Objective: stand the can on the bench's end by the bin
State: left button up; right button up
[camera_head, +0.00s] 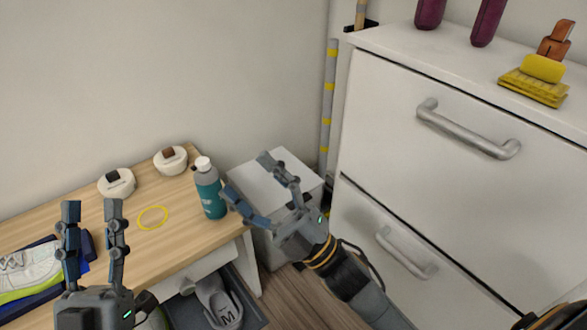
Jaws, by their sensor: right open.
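The can (210,190), teal with a white cap, stands upright on the wooden bench (180,245) near its right end. The pale box-shaped bin (262,184) stands just past that end. My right gripper (248,174) is open and empty, over the bin. Its left fingertip is close beside the can's right side; I cannot tell whether they touch. My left gripper (93,208) has its fingers apart with nothing between them, over the bench's left part.
A yellow ring (153,218) marks the bench top. Two round white containers (117,186) (170,162) stand at the back edge. A shoe (28,270) lies at the left. A white drawer cabinet (440,160) blocks the right side. Slippers (218,303) lie below the bench.

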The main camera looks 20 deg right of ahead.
jog(key=s+d+r+m+t+h, duration=0.2)
jog(key=m+h, duration=0.3)
jog(key=m, duration=0.4)
jog(key=s+d+r+m+t+h, duration=0.1)
jog(key=d+m+t+h, duration=0.3)
jog(key=m, duration=0.6)
jog(key=shift+s+d+r+t+h, duration=0.15)
jog(key=shift+s+r+t+h, duration=0.25)
jog(key=shift+h, duration=0.6)
